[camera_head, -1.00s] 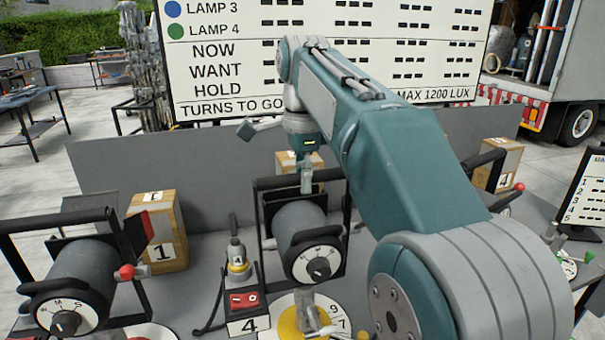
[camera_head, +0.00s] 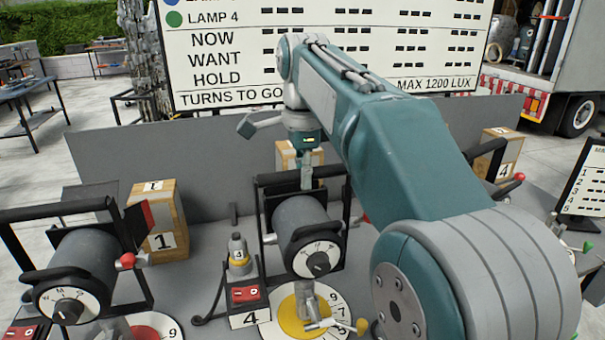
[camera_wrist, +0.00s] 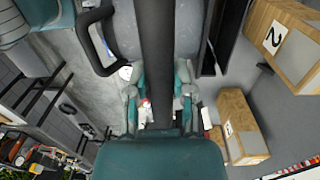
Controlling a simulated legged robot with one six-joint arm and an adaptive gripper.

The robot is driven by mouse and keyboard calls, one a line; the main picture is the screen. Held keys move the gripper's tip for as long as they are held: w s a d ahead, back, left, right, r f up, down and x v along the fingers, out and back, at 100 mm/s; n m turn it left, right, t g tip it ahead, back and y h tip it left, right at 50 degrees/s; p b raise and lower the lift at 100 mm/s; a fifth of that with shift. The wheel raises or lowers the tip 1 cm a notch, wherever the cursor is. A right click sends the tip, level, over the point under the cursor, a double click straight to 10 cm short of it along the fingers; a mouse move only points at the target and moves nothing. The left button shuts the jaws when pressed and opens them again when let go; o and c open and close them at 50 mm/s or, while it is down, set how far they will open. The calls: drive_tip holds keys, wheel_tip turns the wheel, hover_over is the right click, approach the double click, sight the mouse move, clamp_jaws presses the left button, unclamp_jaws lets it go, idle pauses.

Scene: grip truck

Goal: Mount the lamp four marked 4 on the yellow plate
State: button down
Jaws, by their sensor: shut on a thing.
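My gripper (camera_head: 307,178) is shut on the black yoke (camera_head: 263,215) of a grey lamp (camera_head: 304,222). The wrist view shows the fingers (camera_wrist: 160,100) on both sides of a dark bar (camera_wrist: 155,50). The lamp hangs upright with its dial (camera_head: 318,259) facing the head camera. The yellow plate (camera_head: 290,322) is a yellow disc in a white numbered ring, almost directly below the lamp. A grey post shows between lamp and plate; whether they touch I cannot tell. A sign marked 4 (camera_head: 249,319) stands just left of the plate.
A red-switched box (camera_head: 246,294) with a bottle-shaped part stands close left of the lamp. Another lamp (camera_head: 84,268) stands farther left. Wooden box 1 (camera_head: 163,225) is behind, and a grey panel (camera_head: 180,150) closes the back. A small yellow-ended handle (camera_head: 340,325) sits at the plate's right edge.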

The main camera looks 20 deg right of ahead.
drive_tip(key=shift+c, duration=2)
unclamp_jaws()
drive_tip(key=shift+f, duration=0.1)
drive_tip(key=shift+w+r, duration=0.15)
drive_tip(key=shift+r, duration=3.65)
drive_tip(key=shift+s+f+n, duration=0.15)
drive_tip(key=shift+s+n, duration=0.25)
drive_tip(key=shift+s, duration=0.05)
drive_tip(key=s+f+n+t, duration=0.1)
drive_tip(key=s+f+n, duration=0.1)
drive_tip(key=s, duration=0.1)
drive_tip(key=s+f+n+t, duration=0.1)
drive_tip(key=s+f+n, duration=0.1)
drive_tip(key=s+n, duration=0.1)
drive_tip(key=s+f+n+t, duration=0.1)
drive_tip(key=s+f+n, duration=0.2)
drive_tip(key=shift+s, duration=0.1)
drive_tip(key=s+f+n+t, duration=0.3)
drive_tip(key=s+f+n, duration=0.6)
drive_tip(key=f, duration=0.6)
drive_tip(key=shift+s, duration=1.05)
